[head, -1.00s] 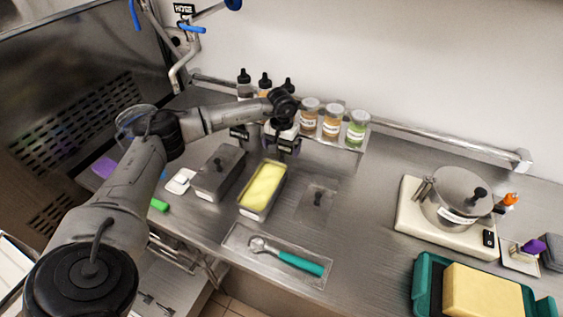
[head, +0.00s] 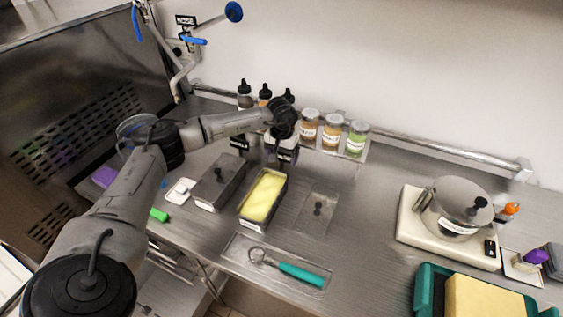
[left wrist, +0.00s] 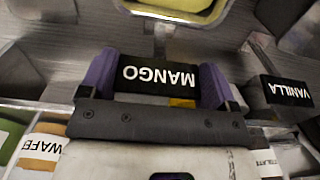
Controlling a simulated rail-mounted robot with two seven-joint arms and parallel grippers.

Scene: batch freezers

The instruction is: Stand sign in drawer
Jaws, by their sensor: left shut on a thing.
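A small black sign with white MANGO lettering (left wrist: 158,78) is between the purple fingers of my left gripper (left wrist: 157,70), which is shut on it. The lettering is upside down in the left wrist view. In the head view my left gripper (head: 285,148) is above the back of the steel counter, behind the yellow-filled pan and in front of the bottles. A second black sign reading VANILLA (left wrist: 287,92) is beside it; it shows at the left of the gripper in the head view (head: 238,143). What looks like an open drawer (head: 176,255) is below the counter's front edge, mostly hidden.
A steel pan of yellow filling (head: 246,223), a lidded steel pan (head: 208,190) and a clear lid (head: 318,223) are on the counter. Several labelled jars (head: 332,132) and dropper bottles line the back rail.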

